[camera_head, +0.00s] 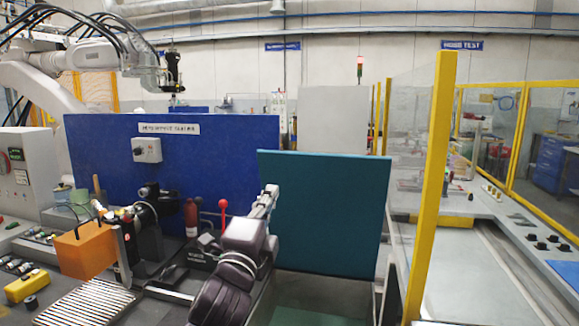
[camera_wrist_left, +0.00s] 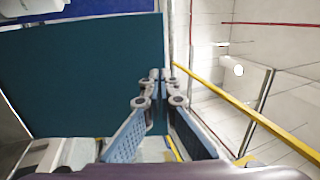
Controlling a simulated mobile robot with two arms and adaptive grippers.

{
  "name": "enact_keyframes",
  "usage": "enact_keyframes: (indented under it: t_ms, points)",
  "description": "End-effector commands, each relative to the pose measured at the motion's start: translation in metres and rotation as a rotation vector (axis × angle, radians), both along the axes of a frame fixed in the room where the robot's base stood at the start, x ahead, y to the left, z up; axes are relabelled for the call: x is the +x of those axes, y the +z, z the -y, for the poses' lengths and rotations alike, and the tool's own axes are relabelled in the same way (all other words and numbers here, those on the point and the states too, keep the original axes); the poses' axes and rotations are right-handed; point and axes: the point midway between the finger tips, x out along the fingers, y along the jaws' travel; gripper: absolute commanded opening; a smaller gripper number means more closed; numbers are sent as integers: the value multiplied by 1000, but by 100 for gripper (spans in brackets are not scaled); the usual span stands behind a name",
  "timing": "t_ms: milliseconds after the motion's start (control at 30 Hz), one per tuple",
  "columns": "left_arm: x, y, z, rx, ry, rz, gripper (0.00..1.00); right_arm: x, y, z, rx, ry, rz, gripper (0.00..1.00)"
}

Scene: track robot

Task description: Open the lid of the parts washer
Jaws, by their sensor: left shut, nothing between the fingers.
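The teal lid (camera_head: 335,215) of the parts washer stands raised, close to upright, in the middle of the head view. Below it part of the washer's green inside (camera_head: 300,317) shows. In the left wrist view the lid (camera_wrist_left: 75,75) fills the left half. My left gripper (camera_head: 270,192) is at the lid's left edge in the head view. In the left wrist view its fingertips (camera_wrist_left: 163,75) are together beside an edge of the lid, with nothing held between them. Whether they touch the lid I cannot tell. My right gripper is not in view.
A blue panel (camera_head: 100,145) stands behind the bench at left. An orange block (camera_head: 88,250), a red-knobbed lever (camera_head: 223,205) and a yellow box (camera_head: 27,286) are left of my arm. A yellow post (camera_head: 432,190) with a clear screen stands right of the lid.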

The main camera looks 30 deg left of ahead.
Motion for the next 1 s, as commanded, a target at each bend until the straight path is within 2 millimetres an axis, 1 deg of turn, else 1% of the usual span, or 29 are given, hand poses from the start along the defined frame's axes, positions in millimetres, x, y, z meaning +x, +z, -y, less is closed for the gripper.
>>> enact_keyframes:
  t_ms: [33,167,400,600,800,1000]
  points:
    - [7,5,-2,-2,0,1,0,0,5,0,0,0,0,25]
    - [29,13,-7,-4,-1,0,0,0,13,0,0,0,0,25]
    - [74,28,-18,-7,-3,0,0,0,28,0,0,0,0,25]
    - [103,37,-26,-5,-5,-1,0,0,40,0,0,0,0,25]
    - [118,40,-29,-6,-6,0,0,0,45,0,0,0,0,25]
    - [122,40,-30,-5,-6,0,0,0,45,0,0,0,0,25]
